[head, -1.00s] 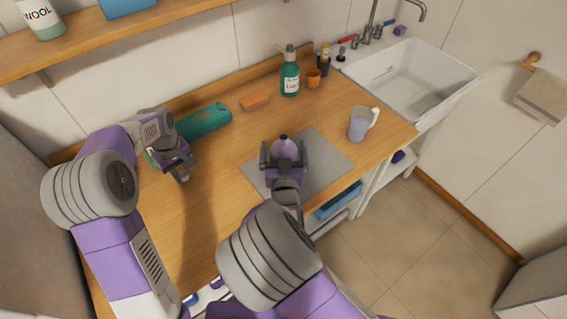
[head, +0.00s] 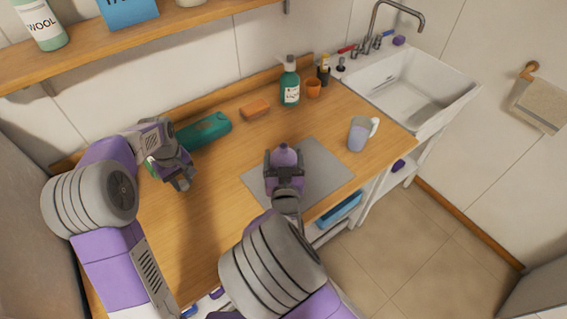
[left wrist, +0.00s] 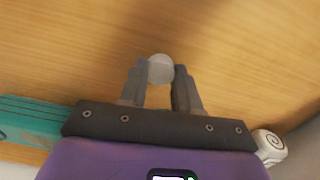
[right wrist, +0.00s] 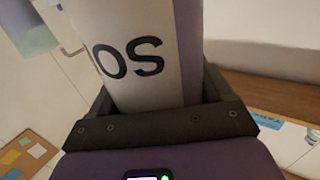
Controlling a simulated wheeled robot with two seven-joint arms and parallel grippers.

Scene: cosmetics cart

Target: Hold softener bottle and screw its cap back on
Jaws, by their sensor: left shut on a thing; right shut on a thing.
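The purple softener bottle (head: 284,154) stands on the grey mat, its upper part showing above my right gripper (head: 284,169). That gripper is shut on the bottle. In the right wrist view the bottle's white label (right wrist: 140,55) with dark letters fills the space between the fingers; the bottle's top is out of that frame. My left gripper (head: 180,181) is over the left part of the counter, apart from the bottle. In the left wrist view a small pale grey round cap (left wrist: 160,68) sits between its fingertips, which are shut on it. The cap is not discernible in the head view.
The grey mat (head: 326,172) lies on the wooden counter. An orange sponge (head: 256,110), green pump bottle (head: 289,88), orange cup (head: 313,88) and mug (head: 358,136) stand farther back. Counter between my grippers is clear.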

